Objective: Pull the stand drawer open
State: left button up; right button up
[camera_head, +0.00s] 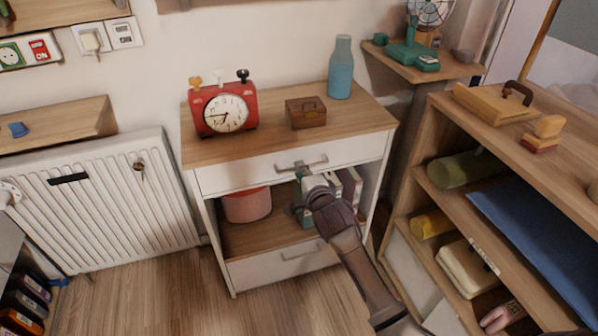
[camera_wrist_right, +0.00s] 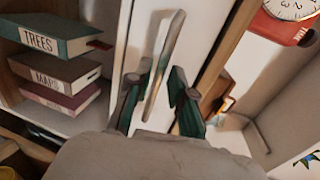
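The wooden-topped white stand (camera_head: 270,146) stands against the wall. Its upper drawer (camera_head: 235,178) looks shut, with a grey bar handle (camera_head: 290,166) across its front. The lower drawer (camera_head: 255,272) also looks shut and has a similar handle (camera_head: 303,252). My right gripper (camera_head: 303,179) is at the upper drawer's front, near its handle. In the right wrist view, the gripper's green-padded fingers (camera_wrist_right: 158,103) are apart, one on each side of the metal handle (camera_wrist_right: 163,65). Whether either finger touches it, I cannot tell. My left gripper is not in view.
A red clock (camera_head: 225,110), a small brown box (camera_head: 305,112) and a blue bottle (camera_head: 341,68) stand on top. The open shelf holds a pink container (camera_head: 247,205) and books. A filled shelf unit (camera_head: 432,110) is close on the right. Floor (camera_head: 150,290) is clear at front left.

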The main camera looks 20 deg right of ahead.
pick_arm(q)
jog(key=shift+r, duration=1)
pick_arm(e)
jog(key=shift+x, duration=1.1)
grip_shut()
